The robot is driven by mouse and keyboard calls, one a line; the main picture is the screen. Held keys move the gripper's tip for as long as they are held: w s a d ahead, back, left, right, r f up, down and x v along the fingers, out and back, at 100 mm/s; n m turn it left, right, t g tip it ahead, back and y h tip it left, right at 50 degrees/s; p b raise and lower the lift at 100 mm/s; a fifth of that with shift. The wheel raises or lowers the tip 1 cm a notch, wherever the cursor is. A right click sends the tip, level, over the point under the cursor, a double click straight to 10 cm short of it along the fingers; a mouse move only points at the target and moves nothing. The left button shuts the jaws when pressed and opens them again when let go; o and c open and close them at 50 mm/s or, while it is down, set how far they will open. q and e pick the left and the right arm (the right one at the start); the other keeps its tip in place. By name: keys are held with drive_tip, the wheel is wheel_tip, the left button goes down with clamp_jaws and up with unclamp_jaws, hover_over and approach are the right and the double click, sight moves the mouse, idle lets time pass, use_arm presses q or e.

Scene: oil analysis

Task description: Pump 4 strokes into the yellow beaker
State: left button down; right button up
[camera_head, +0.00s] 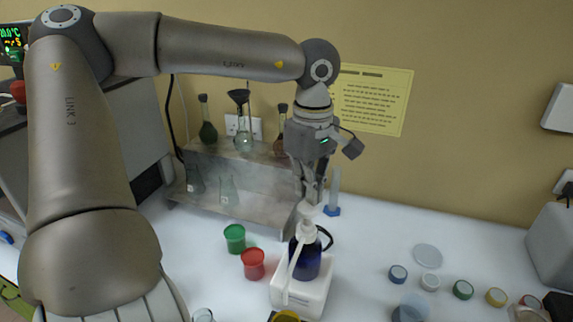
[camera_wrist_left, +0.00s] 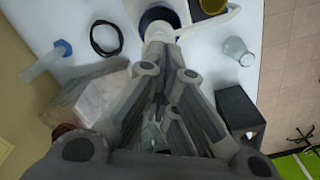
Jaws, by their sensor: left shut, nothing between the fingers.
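A dark blue pump bottle (camera_head: 307,262) with a white pump head (camera_head: 308,209) stands on a white device (camera_head: 313,297). Its long white spout (camera_head: 292,268) points down toward the front, over the yellow beaker (camera_head: 286,316), which is cut off by the bottom edge. In the left wrist view the spout (camera_wrist_left: 212,24) reaches right, by the yellow beaker (camera_wrist_left: 213,6) at the top edge. My left gripper (camera_head: 312,196) is shut and empty, directly above the pump head. I cannot tell whether its tips touch the head. My right gripper is not in view.
A green beaker (camera_head: 235,238) and a red beaker (camera_head: 253,263) stand left of the bottle. A shelf (camera_head: 246,203) with flasks is behind. A blue-based cylinder (camera_head: 333,209) stands at the back. Several coloured lids (camera_head: 463,290) lie to the right.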

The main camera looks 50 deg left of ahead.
sight(307, 206)
use_arm(q)
drive_tip(key=shift+f, duration=0.1)
drive_tip(key=shift+f+b, duration=1.95)
drive_tip(key=shift+f, duration=0.2)
drive_tip(key=shift+s, duration=0.1)
drive_tip(key=shift+r, duration=0.1)
drive_tip(key=shift+r+p, duration=1.5)
drive_tip(key=shift+r, duration=0.65)
drive_tip(key=shift+f, duration=0.1)
